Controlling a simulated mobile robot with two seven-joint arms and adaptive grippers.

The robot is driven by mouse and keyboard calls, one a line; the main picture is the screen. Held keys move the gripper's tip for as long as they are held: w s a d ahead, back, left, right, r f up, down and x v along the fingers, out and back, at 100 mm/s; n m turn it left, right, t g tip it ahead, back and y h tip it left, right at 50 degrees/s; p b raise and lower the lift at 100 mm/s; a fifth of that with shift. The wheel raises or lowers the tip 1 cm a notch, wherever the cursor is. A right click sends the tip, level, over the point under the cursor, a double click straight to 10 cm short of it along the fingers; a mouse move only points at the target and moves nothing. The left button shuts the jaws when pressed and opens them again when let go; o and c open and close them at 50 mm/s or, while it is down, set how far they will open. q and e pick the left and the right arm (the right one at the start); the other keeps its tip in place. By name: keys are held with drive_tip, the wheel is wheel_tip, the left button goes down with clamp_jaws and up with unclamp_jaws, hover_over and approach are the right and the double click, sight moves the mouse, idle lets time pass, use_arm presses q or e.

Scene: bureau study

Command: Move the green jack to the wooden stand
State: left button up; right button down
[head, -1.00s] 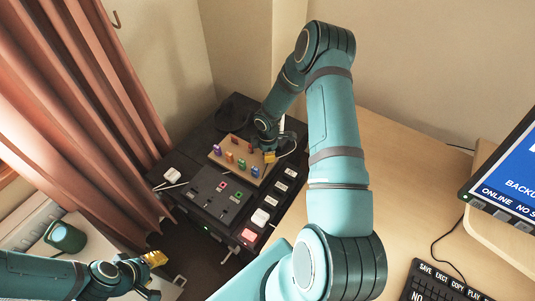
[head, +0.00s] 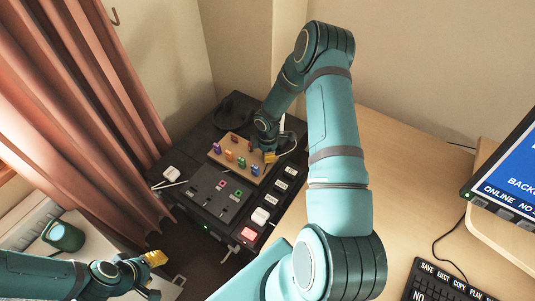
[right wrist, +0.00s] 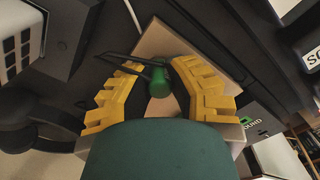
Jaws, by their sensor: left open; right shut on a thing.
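My right gripper (right wrist: 161,88) is shut on the green jack (right wrist: 158,82), which shows between its yellow fingers in the right wrist view. In the head view that gripper (head: 269,157) is over the right end of the wooden stand (head: 225,162), and I cannot make out the held jack there. Several coloured jacks stand on the wooden stand, among them a small green one (head: 242,163). A pale board lies behind the held jack in the wrist view; whether the jack touches it I cannot tell. My left gripper (head: 152,268) is open and empty at the lower left.
A black panel (head: 205,205) with small sockets lies in front of the stand, with white labels and a red-lit button (head: 248,233) to the right. A white cable curves beside my right gripper. A wooden desk (head: 410,180) with a monitor and keyboard (head: 445,285) is at right.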

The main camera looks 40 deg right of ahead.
drive_tip(key=c, duration=0.9)
unclamp_jaws()
wheel_tip(320, 180, up, 12)
drive_tip(key=s+a+f+m+y, duration=0.1)
drive_tip(key=s+a+f+m, duration=0.15)
drive_tip(key=a, duration=0.55)
drive_tip(key=s+a+f+m+t+y, duration=0.1)
drive_tip(key=a+m+y, duration=0.15)
drive_tip(key=a, duration=0.55)
drive_tip(key=s+a+f+m+y, duration=0.1)
drive_tip(key=s+a+m, duration=0.15)
drive_tip(key=a, duration=0.55)
drive_tip(key=s+a+m, duration=0.4)
drive_tip(key=s+a+f+m, duration=0.1)
drive_tip(key=s+m, duration=0.1)
drive_tip(key=shift+s+a+m+t+h, duration=0.2)
drive_tip(key=shift+a+m+t+h, duration=0.05)
drive_tip(key=shift+a+t+h, duration=0.15)
